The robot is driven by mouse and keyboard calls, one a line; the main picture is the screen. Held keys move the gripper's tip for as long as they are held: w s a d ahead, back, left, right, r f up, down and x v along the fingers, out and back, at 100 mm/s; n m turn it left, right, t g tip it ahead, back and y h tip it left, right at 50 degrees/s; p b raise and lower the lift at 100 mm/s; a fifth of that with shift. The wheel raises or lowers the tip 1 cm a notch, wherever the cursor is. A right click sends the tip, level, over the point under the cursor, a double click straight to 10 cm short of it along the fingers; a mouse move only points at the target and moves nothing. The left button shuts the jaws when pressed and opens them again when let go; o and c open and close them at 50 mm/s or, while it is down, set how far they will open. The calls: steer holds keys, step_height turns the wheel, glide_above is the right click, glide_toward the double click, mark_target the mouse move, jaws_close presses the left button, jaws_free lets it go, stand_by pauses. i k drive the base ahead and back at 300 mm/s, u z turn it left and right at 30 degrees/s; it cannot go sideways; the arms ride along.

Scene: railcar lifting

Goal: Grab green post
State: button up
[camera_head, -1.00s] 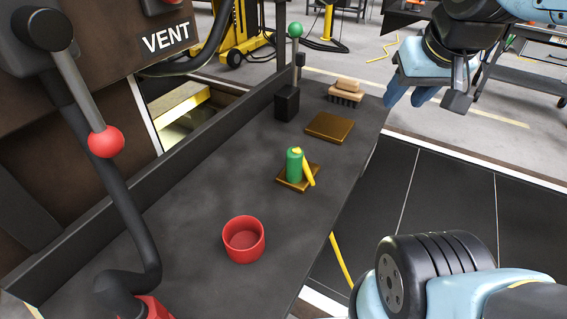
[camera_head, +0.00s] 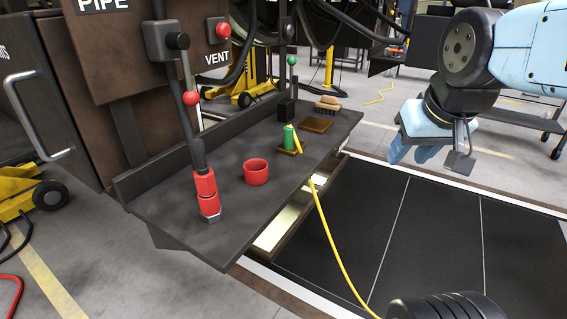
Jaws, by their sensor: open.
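The green post (camera_head: 289,137), a short upright cylinder, stands on a small brown pad (camera_head: 284,151) on the dark shelf (camera_head: 225,155). My gripper (camera_head: 410,154) is open and empty. It hangs with its light blue fingers pointing down, to the right of the post and clear of the shelf. Nothing hides the post.
A red cup (camera_head: 256,171) stands left of the post. A red fitting (camera_head: 207,193) with a lever rises at the shelf's near left. A brown block (camera_head: 316,125), a brush (camera_head: 328,104) and a green-knobbed lever (camera_head: 291,75) are farther back. Dark floor panels (camera_head: 425,235) lie below.

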mark_target(289, 148)
steer(key=z, duration=0.05)
steer(key=k, duration=1.75)
steer(key=u, duration=0.65)
steer(key=i, duration=1.5)
